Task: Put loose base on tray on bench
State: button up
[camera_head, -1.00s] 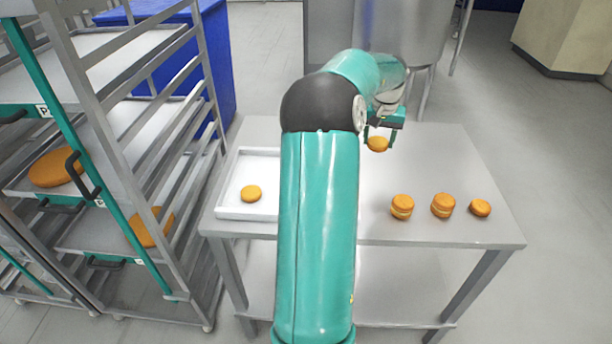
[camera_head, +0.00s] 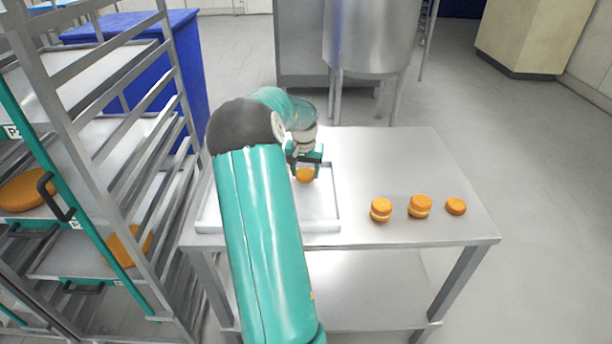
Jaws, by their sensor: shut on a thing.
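My gripper (camera_head: 305,168) is shut on a round orange-brown base (camera_head: 304,176). It holds the base over the right part of the white tray (camera_head: 322,226); I cannot tell whether the base touches the tray. The tray lies on the left part of the steel bench (camera_head: 410,165). My arm hides much of the tray's left side, and the base seen there earlier is hidden now.
Two filled rounds, one on the left (camera_head: 381,210) and one in the middle (camera_head: 420,206), stand on the bench's right side beside a single loose round (camera_head: 456,206). A rack (camera_head: 165,120) with trays stands at the left. A steel vessel (camera_head: 370,45) stands behind the bench.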

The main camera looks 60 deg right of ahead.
jog(key=shift+s+d+f, duration=0.1)
jog(key=shift+s+f, duration=0.1)
jog(key=shift+f, duration=0.8)
jog(key=shift+f, duration=0.15)
jog(key=o, duration=0.7)
